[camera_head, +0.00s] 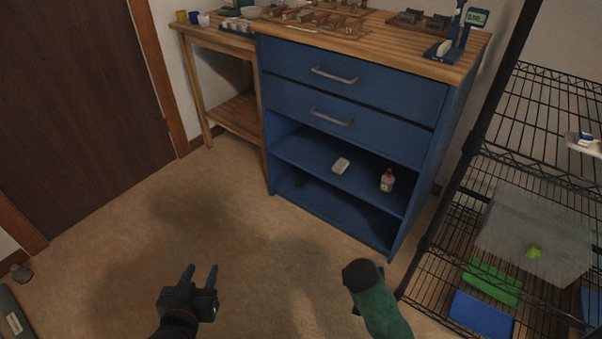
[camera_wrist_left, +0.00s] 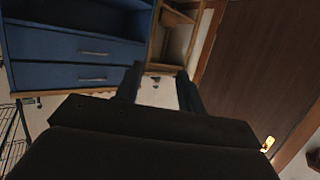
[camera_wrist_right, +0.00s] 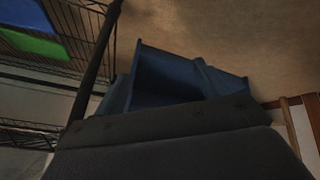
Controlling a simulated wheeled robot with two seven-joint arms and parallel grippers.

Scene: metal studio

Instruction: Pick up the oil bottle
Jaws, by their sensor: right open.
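The bottle (camera_head: 387,181), small with a pinkish-red body and a pale label, stands upright on the blue cabinet's upper open shelf (camera_head: 318,160), towards the right. It is the only bottle I can make out on that shelf. My left gripper (camera_head: 200,268) is low over the floor, in front and left of the cabinet, fingers apart and empty. In the left wrist view its two fingers (camera_wrist_left: 160,82) are also apart. My right arm comes in at the lower right, in front of the cabinet. The right gripper's dark body (camera_wrist_right: 160,130) fills the lower right wrist view; its fingertips are not clear.
A white block-like item (camera_head: 341,166) lies left of the bottle. The blue cabinet (camera_head: 350,105) has two shut drawers above. A black wire rack (camera_head: 440,225) with bins stands close on the right. A wooden side table (camera_head: 218,40) is at left. The floor in front is clear.

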